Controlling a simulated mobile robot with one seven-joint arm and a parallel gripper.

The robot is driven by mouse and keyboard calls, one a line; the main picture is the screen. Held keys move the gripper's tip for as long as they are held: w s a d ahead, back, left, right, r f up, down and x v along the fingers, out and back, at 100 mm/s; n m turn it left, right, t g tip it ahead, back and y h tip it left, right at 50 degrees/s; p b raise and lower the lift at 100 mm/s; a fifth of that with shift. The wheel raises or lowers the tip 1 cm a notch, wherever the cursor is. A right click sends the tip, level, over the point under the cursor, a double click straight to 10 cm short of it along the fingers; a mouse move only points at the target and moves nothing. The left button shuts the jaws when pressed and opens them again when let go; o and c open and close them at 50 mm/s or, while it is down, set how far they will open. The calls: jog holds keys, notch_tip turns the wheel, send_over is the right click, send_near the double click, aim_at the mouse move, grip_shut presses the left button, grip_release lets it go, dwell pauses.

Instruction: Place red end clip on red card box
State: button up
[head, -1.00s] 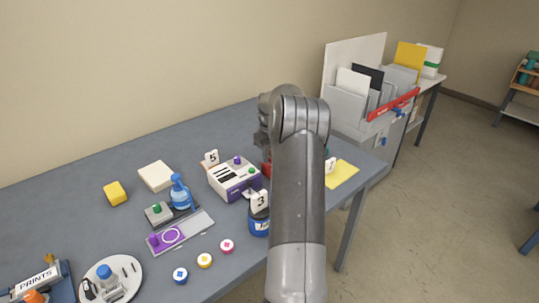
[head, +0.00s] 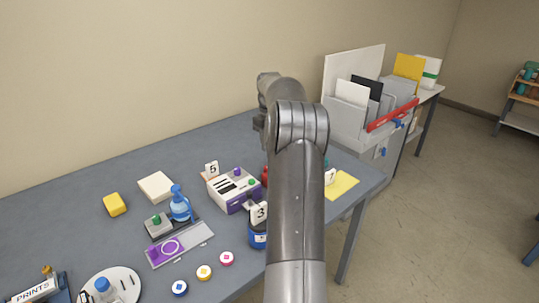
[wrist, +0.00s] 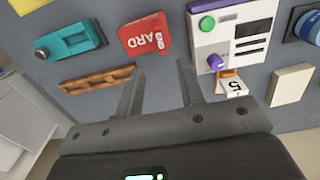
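The red card box (wrist: 147,36), with white letters "ARD" showing, lies on the table at the top middle of the wrist view. In the head view only a sliver of red (head: 265,176) shows beside my arm. A small red piece with white marks (wrist: 162,42) sits at the box's right side and looks like the red end clip; its exact contact is hard to tell. My gripper (wrist: 160,78) is above the table with its fingers apart and nothing between them. The box is beyond the fingertips. My arm hides the gripper in the head view.
A white and purple device (wrist: 231,35) stands right of the card box, with a number 5 tag (wrist: 233,87) beside it. A teal device (wrist: 70,42) and a brown rack (wrist: 97,80) are at the left. A blue bottle (head: 180,204) stands on the table.

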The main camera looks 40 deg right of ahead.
jog(key=s+a+r+t, duration=0.1)
jog(key=s+a+r, duration=0.2)
jog(key=a+r, duration=0.35)
jog(key=s+a+r+h, duration=0.1)
jog(key=s+a+r, duration=0.15)
jog(key=a, duration=0.75)
jog(key=s+a+r+t, duration=0.1)
jog(key=s+a+r, duration=0.1)
jog(key=a+r, duration=0.5)
jog(key=s+a+f+t, duration=0.1)
jog(key=s+a+f, duration=0.3)
jog(key=s+a, duration=0.5)
jog(key=s+a+f+t+y, duration=0.1)
jog(key=s+a+f, duration=0.3)
jog(key=s+a, duration=0.5)
jog(key=s+t, duration=0.1)
jog(key=s, duration=0.4)
jog(key=shift+s+a+f+t, duration=0.25)
jog(key=shift+f+t, duration=0.05)
